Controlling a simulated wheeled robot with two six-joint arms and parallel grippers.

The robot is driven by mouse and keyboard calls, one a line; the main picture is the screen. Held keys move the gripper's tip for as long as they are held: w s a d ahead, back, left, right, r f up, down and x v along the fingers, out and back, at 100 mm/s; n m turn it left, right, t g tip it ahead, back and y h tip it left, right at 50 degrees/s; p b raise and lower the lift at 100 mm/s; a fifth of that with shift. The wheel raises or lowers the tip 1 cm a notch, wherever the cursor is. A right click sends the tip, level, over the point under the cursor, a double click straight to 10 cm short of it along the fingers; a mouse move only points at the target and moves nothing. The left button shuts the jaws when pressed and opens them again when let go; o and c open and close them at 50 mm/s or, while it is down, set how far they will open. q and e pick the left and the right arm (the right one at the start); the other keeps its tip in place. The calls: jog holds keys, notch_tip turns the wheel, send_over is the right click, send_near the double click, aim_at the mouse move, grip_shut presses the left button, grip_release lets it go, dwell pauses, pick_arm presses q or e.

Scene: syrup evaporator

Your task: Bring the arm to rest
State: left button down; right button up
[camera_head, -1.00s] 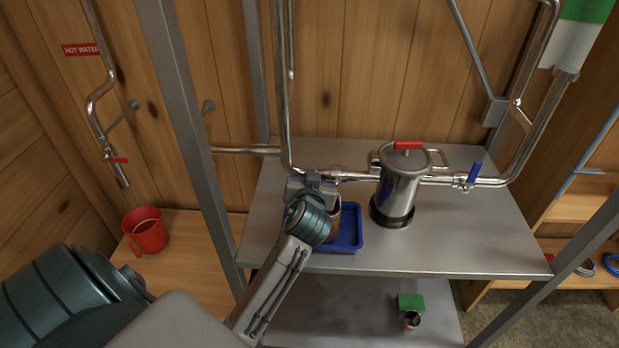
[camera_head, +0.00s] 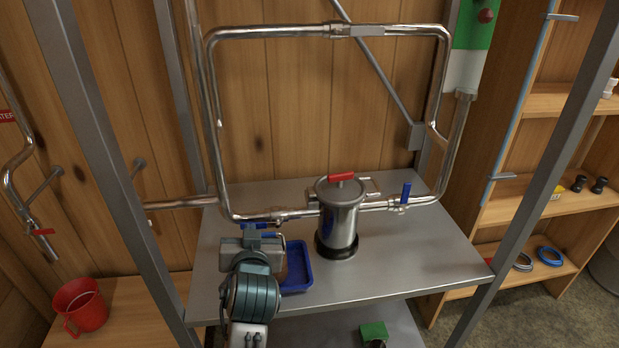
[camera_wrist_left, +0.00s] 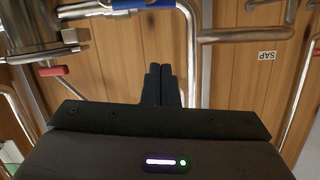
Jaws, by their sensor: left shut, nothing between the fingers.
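My left gripper (camera_head: 252,243) is over the left part of the grey metal shelf, in front of the piping and beside the blue tray. In the left wrist view its two dark fingers (camera_wrist_left: 160,75) are together with nothing between them. They point toward the wooden wall and pipes. In the head view the fingertips are hard to make out. My right gripper is not in view.
A lidded steel canister (camera_head: 340,217) with a red knob stands right of my gripper. The blue tray (camera_head: 298,268) holds a brownish vessel, mostly hidden by my wrist. Pipes with a blue-handled valve (camera_head: 405,193) run behind.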

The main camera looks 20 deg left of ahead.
pick_arm(q)
jog(key=s+d+f+m+g+h, duration=0.25)
jog(key=s+f+g+h, duration=0.2)
jog(key=s+f, duration=0.7)
jog(key=s+d+f+m+g+h, duration=0.25)
jog(key=s+f+g, duration=0.25)
jog(key=s+f, duration=0.65)
jog(key=s+a+f+g, duration=0.1)
jog(key=a+f, duration=0.1)
jog(key=f, duration=1.4)
jog(key=a+f, duration=0.2)
jog(key=f, duration=1.4)
jog(key=s+f+g+b, duration=0.1)
jog(key=s+f, duration=1.7)
jog(key=shift+a, duration=0.4)
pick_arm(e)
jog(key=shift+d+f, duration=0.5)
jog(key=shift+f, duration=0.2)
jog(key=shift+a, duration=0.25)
pick_arm(q)
jog(key=c, duration=2.1)
grip_release()
